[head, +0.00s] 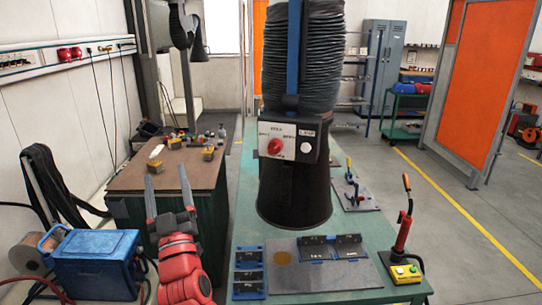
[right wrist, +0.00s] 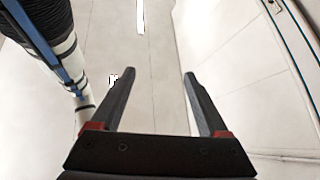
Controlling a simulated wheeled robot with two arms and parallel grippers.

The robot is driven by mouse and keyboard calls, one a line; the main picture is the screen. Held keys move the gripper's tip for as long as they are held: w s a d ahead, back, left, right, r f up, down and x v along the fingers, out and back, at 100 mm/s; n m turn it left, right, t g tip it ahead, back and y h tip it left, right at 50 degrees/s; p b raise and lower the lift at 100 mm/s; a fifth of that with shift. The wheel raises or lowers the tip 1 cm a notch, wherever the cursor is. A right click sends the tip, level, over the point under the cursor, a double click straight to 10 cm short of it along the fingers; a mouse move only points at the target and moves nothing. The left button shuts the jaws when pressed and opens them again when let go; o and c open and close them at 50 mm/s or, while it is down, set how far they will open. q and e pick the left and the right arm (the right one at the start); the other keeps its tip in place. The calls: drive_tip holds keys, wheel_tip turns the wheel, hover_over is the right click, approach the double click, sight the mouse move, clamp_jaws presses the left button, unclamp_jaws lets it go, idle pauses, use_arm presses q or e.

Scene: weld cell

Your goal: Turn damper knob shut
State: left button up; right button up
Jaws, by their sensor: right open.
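The red damper knob (head: 274,146) sits on a pale panel on the front of a dark box (head: 290,136). The box is fixed to the black extraction hood (head: 295,195), below its ribbed hose (head: 303,60). The small labels around the knob are too blurred to read surely. My right gripper (head: 166,174) is open and empty, its fingers pointing up, left of the hood and well apart from the knob. In the right wrist view its spread fingers (right wrist: 159,75) have nothing between them; the knob is out of that view. My left gripper is not in view.
A brown-topped table (head: 130,178) and a blue case (head: 97,262) are at left. Air between gripper and panel looks clear.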

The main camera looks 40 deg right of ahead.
drive_tip(key=s+d+r+m+g+h, duration=0.35)
drive_tip(key=d+m+g+h, duration=0.25)
drive_tip(key=d+m+h, duration=0.25)
drive_tip(key=m+g, duration=0.6)
approach(273, 150)
drive_tip(key=p+x, duration=0.4)
drive_tip(key=x, duration=0.4)
drive_tip(key=shift+d+r, duration=0.1)
drive_tip(key=shift+r, duration=0.05)
drive_tip(key=shift+w+d+y+p, duration=0.25)
drive_tip(key=shift+w+d+p, duration=0.05)
drive_tip(key=shift+w+d, duration=0.15)
clamp_jaws()
